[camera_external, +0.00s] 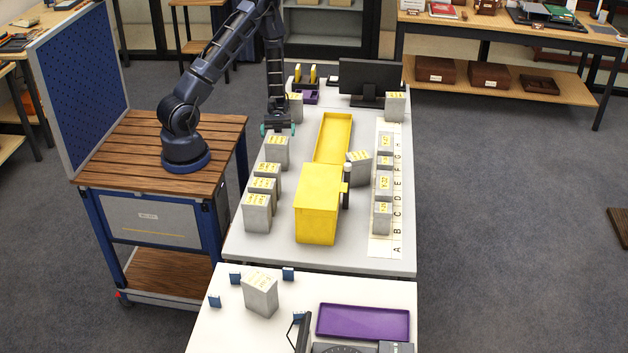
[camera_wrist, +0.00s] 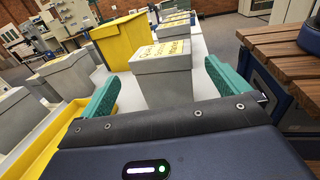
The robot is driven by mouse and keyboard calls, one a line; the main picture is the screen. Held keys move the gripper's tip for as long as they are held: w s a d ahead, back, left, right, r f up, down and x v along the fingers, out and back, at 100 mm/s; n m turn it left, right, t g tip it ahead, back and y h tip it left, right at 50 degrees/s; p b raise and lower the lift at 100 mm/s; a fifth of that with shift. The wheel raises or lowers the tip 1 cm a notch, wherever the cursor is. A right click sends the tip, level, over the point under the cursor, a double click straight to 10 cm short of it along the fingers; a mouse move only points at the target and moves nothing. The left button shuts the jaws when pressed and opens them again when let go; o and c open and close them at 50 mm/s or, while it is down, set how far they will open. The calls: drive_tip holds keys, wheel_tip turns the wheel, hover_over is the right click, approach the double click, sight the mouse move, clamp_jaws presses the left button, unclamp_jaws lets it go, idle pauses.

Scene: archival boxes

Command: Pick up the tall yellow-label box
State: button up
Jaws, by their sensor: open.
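Several grey boxes with yellow labels on top stand on the grey table, so I cannot tell for certain which is the tall one. In the wrist view, one grey yellow-label box (camera_wrist: 165,85) stands upright straight ahead, between and beyond the green fingertips. It appears to be the rearmost box of the left row (camera_external: 277,152) in the external view. My gripper (camera_external: 278,128) is open and empty, just behind this box and close to its top. In the wrist view my gripper (camera_wrist: 165,88) shows its two green fingers apart. The box's lower part is hidden by the gripper body.
A yellow bin (camera_external: 317,215) and a long yellow tray (camera_external: 335,133) fill the table's middle. More grey boxes (camera_external: 257,212) stand in front in the left row, and others (camera_external: 383,215) along the lettered strip at right. A monitor (camera_external: 371,80) stands at the back.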

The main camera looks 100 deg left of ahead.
sight(277, 148)
drive_tip(key=shift+w+d+f, duration=0.1)
drive_tip(key=shift+w+d, duration=0.1)
drive_tip(key=shift+d, duration=1.05)
drive_tip(key=shift+w+d+f, duration=0.1)
drive_tip(key=shift+w+d, duration=0.05)
drive_tip(key=shift+d, duration=1.1)
drive_tip(key=shift+w+d+f, duration=0.1)
drive_tip(key=shift+w+d, duration=0.1)
drive_tip(key=shift+d, duration=1.05)
drive_tip(key=c, duration=0.9)
drive_tip(key=shift+r, duration=0.1)
drive_tip(key=shift+c, duration=0.3)
drive_tip(key=shift+r, duration=0.1)
